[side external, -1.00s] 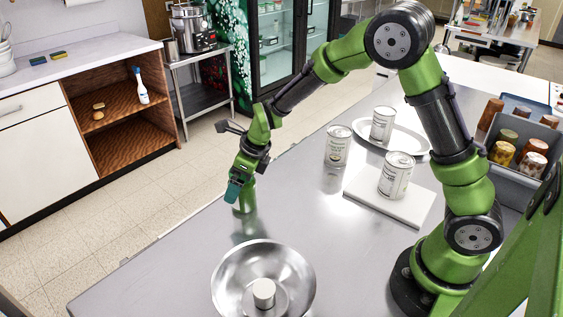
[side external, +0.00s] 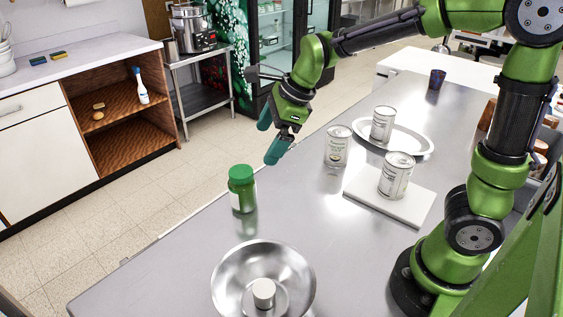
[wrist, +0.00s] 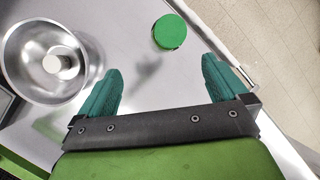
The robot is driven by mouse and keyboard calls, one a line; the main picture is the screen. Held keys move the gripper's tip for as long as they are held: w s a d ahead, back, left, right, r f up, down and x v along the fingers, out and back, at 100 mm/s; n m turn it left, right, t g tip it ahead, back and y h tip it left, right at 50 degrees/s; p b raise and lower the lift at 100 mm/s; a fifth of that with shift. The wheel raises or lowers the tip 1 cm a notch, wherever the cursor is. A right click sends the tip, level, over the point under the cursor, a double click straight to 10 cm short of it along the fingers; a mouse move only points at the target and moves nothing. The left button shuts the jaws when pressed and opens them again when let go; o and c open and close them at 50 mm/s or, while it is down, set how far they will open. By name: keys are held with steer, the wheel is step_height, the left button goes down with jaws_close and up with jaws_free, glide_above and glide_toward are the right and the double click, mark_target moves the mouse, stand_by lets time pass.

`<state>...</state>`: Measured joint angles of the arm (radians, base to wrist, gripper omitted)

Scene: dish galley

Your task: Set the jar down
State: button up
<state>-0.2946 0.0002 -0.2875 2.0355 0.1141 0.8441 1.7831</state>
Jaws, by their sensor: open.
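A green jar with a green lid (side external: 242,189) stands upright on the steel table (side external: 165,265), near its left edge in the side view. In the wrist view its round green lid (wrist: 170,31) shows from above, beyond the fingertips. My gripper (side external: 270,138) is open and empty, raised above the table, up and to the right of the jar in the side view. In the wrist view the two teal fingers (wrist: 162,76) are spread wide with nothing between them. The jar and gripper are apart.
Cans stand on the table (side external: 337,147), on an oval plate (side external: 418,142) and on a white board (side external: 409,212). A dark blue cup (side external: 437,79) stands farther back.

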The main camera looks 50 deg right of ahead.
steer(key=s+d+r+n+t, duration=0.1)
steer(key=s+r+n, duration=0.3)
steer(key=s+n, duration=1.2)
steer(key=shift+d+n+t+h, duration=0.25)
steer(key=shift+n+t, duration=0.55)
steer(key=shift+n, duration=1.8)
steer(key=shift+a+r, duration=0.1)
